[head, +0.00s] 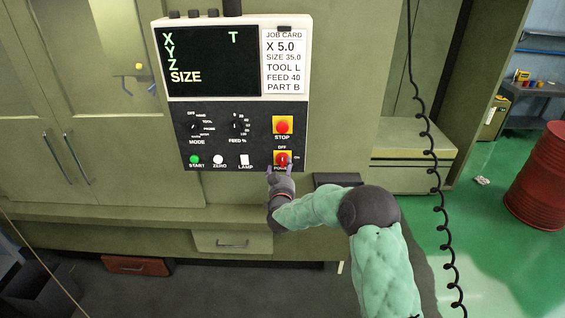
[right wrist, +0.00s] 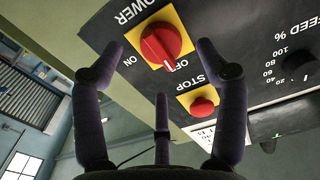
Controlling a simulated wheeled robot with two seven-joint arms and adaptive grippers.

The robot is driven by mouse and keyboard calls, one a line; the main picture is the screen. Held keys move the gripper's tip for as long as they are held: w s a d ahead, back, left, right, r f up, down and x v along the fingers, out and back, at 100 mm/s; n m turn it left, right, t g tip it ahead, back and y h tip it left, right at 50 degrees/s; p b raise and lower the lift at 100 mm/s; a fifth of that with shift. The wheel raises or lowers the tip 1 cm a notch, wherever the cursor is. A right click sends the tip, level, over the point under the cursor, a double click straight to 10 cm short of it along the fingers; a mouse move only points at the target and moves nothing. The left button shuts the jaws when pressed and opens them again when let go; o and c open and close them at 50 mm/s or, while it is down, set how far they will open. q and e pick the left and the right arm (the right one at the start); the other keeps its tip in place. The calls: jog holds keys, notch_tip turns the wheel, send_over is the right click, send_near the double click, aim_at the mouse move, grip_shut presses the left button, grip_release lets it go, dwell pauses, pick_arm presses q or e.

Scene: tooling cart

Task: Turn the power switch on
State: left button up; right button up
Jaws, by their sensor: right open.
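The power switch (head: 282,159) is a red rotary knob on a yellow plate at the lower right of the black control panel (head: 215,137). It also shows in the right wrist view (right wrist: 160,42), with a white mark on the side toward the stop button; ON is printed to its left there. In the head view, OFF is printed above it. My right gripper (head: 279,171) is just below the knob. In the right wrist view, its open fingers (right wrist: 160,50) spread to either side of the knob, holding nothing. I cannot tell whether they touch it. My left gripper is out of view.
The red stop button (head: 282,126) sits directly above the switch. Start (head: 194,160), zero (head: 218,160) and lamp (head: 244,160) controls lie to its left. A black coiled cable (head: 423,130) hangs to the right. A red drum (head: 537,178) stands farther right on green floor.

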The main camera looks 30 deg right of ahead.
aim_at(282, 163)
jog(key=shift+x, duration=2.1)
jog(key=c, duration=1.2)
